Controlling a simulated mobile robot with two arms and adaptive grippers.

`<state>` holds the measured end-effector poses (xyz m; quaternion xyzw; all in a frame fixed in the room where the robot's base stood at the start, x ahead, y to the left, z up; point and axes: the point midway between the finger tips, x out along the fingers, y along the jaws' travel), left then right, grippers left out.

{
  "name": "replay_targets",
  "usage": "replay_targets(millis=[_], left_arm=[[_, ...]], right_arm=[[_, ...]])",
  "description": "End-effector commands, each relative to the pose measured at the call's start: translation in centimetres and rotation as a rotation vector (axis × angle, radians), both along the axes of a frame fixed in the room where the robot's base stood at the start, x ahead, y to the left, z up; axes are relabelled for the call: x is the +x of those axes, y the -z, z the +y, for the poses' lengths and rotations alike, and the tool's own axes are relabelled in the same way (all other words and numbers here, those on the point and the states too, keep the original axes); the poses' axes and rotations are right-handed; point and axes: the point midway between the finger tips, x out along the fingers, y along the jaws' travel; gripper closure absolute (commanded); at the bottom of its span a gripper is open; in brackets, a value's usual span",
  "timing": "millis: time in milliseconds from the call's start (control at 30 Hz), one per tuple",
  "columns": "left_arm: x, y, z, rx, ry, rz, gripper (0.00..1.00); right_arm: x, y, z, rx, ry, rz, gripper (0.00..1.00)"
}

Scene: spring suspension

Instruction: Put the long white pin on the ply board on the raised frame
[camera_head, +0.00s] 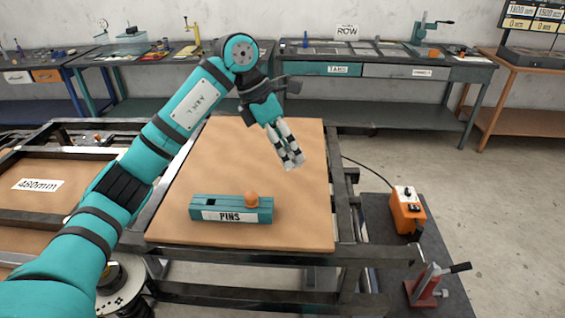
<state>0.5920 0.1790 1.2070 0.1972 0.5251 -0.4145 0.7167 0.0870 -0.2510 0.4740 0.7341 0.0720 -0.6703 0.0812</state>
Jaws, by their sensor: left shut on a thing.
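The ply board (300,215) is a tan sheet lying on the dark raised frame (346,205) in the middle. My left gripper (292,160) is above the far right part of the board, pointing down. It is shut, and white shows at its fingers; this seems to be the long white pin, mostly hidden by the fingers. I cannot tell whether it touches the board. My right gripper is not in view.
An orange box (407,212) and a red clamp (424,288) stand on a dark surface to the right. Workbenches line the back wall. The board is clear around the block.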

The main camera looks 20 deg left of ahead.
Motion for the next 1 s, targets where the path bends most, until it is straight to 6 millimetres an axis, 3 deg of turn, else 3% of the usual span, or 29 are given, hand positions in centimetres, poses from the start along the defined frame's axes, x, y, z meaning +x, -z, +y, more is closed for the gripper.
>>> replay_targets(millis=[433, 700, 1000], left_arm=[[0.2, 5.8, -0.1, -0.001, -0.006, 0.002, 0.71], [0.1, 9.4, 0.0, -0.001, -0.005, 0.003, 0.71], [0.2, 10.0, 0.0, -0.001, -0.004, 0.0, 0.71]], right_arm=[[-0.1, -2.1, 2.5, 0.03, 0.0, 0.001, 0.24], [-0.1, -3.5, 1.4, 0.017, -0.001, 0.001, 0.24], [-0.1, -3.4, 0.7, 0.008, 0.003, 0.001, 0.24]])
